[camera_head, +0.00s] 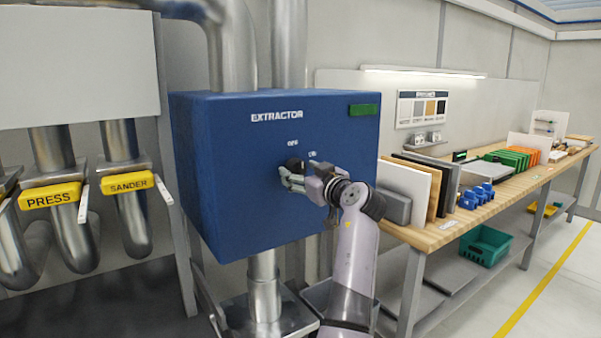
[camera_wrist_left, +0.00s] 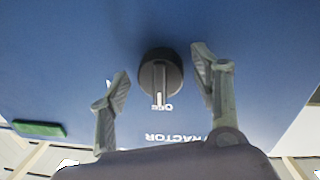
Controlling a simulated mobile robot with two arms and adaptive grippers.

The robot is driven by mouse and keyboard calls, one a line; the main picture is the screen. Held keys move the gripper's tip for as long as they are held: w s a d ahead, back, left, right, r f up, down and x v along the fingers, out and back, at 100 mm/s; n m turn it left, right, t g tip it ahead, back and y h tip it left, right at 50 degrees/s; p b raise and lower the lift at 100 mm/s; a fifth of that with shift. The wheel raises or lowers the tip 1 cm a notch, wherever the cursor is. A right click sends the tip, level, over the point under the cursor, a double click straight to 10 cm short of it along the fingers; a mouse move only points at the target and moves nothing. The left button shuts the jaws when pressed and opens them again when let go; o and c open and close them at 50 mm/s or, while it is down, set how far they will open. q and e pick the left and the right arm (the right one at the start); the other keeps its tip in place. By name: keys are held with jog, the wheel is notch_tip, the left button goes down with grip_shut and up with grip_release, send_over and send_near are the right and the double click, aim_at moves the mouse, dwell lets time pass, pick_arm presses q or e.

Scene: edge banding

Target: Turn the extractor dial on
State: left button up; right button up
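The blue extractor box (camera_head: 215,165) stands in the middle of the head view, with a black dial (camera_head: 293,165) on its front. In the left wrist view, which shows the lettering upside down, the round dial (camera_wrist_left: 160,72) has a light pointer line aimed at the OFF label (camera_wrist_left: 161,107). My left gripper (camera_head: 286,178) is in front of the dial. Its two fingers are apart, one on either side of the dial, with a visible gap to it. My right gripper is out of view.
A green panel (camera_head: 364,110) sits at the box's upper right corner. At left are metal ducts with yellow PRESS (camera_head: 49,196) and SANDER (camera_head: 127,183) handles. At right, a wooden workbench (camera_head: 440,232) holds boards and blue parts, with a green crate (camera_head: 486,246) below.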

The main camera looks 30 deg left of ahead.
pick_arm(q)
jog(key=shift+a, duration=0.1)
jog(key=c, duration=1.1)
jog(key=shift+o, duration=0.2)
